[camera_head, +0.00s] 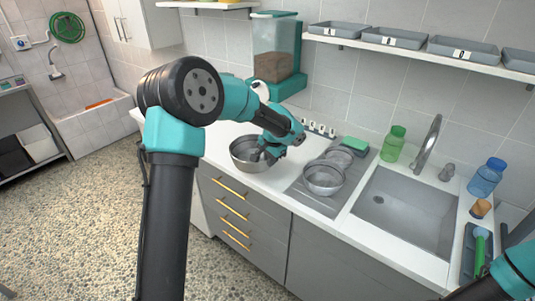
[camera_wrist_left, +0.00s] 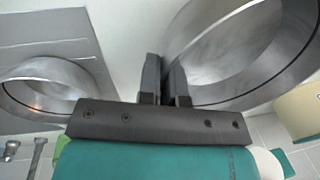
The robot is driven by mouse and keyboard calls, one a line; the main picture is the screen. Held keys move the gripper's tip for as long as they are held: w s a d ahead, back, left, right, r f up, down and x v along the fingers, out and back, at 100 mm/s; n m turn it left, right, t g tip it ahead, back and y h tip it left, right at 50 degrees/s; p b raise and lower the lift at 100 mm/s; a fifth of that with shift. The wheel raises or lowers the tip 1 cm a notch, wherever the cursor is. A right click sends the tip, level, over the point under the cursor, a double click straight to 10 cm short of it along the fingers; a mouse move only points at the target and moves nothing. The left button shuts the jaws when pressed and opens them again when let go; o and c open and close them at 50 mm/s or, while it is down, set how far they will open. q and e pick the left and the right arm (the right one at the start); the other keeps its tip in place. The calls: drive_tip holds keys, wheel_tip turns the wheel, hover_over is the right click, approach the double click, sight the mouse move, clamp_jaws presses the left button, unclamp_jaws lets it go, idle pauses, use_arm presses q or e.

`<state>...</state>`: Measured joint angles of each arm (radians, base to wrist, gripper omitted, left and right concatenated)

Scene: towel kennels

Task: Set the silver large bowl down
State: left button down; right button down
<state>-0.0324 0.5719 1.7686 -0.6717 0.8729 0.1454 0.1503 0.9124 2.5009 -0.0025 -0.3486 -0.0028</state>
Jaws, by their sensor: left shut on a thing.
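The silver large bowl (camera_head: 240,157) is upright at the left part of the counter, near its front edge. I cannot tell whether its base touches the counter. My left gripper (camera_head: 266,153) is shut on its right rim. In the left wrist view the two fingers (camera_wrist_left: 164,80) pinch the wall of the large bowl (camera_wrist_left: 235,45), which fills the upper right. The gripper and arm hide part of the bowl in the head view. My right gripper is not in view; only a part of that arm shows at the lower right.
A green bottle (camera_head: 394,144) and a teal food dispenser (camera_head: 277,52) stand behind. Counter between gripper and drainboard is bare.

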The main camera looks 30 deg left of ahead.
use_arm(q)
drive_tip(key=w+a, duration=0.1)
drive_tip(key=w, duration=0.2)
drive_tip(key=w+a, duration=0.3)
drive_tip(key=w, duration=0.2)
drive_tip(key=shift+w+a+f, duration=0.25)
drive_tip(key=shift+w+f, duration=0.1)
drive_tip(key=shift+f, duration=0.05)
drive_tip(key=shift+f, duration=0.1)
drive_tip(key=shift+f, duration=1.65)
drive_tip(key=shift+f, duration=0.1)
drive_tip(key=c, duration=1.3)
unclamp_jaws()
drive_tip(key=r, duration=0.4)
drive_tip(key=d+r, duration=0.1)
drive_tip(key=r, duration=0.7)
drive_tip(key=shift+s+d, duration=0.4)
